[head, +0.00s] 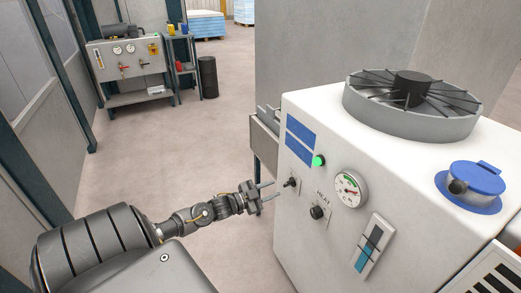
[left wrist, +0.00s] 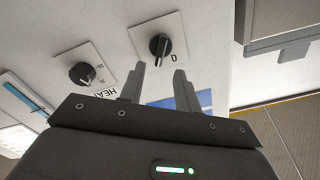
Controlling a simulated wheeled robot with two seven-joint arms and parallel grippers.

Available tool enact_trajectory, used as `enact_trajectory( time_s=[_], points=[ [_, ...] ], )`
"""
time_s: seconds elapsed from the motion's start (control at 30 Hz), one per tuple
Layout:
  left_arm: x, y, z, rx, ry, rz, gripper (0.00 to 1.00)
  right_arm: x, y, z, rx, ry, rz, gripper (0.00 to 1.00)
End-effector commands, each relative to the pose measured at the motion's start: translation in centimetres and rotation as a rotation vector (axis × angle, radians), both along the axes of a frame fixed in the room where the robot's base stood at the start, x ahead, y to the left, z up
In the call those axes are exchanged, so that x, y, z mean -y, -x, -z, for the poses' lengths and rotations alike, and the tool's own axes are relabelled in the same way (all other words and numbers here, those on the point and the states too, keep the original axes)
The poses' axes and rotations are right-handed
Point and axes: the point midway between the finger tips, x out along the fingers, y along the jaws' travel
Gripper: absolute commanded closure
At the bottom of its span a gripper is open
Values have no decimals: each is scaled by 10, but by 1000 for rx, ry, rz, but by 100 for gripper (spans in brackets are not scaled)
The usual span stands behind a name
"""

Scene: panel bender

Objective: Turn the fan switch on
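A white machine cabinet (head: 300,230) with a round grey fan (head: 412,102) on top stands at the right in the head view. On its front, a small black rotary switch (head: 291,184) sits on a light plate, above a HEAT knob (head: 317,212). In the left wrist view the switch (left wrist: 159,46) has a "0" mark beside it; no FAN label is readable. The HEAT knob (left wrist: 82,74) is to its left there. My left gripper (head: 272,190) is open and empty, its fingers pointing at the switch, seemingly just short of it. My right gripper is out of view.
The cabinet front also has a lit green lamp (head: 318,160), a pressure gauge (head: 350,189), a blue level strip (head: 373,246) and blue labels (head: 300,140). A blue cap (head: 476,180) is on top. Floor to the left is clear; a workbench (head: 133,75) and black drum (head: 208,77) stand far back.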

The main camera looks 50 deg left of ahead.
Motion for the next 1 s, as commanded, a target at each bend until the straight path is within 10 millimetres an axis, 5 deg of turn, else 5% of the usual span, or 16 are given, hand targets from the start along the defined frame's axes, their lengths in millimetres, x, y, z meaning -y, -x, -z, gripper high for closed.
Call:
enact_trajectory(
  time_s=[0.33,1.0],
  points=[
    [-14,46,0,0,0,0,67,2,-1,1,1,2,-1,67],
    [-15,49,0,1,0,0,67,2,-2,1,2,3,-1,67]
  ],
)
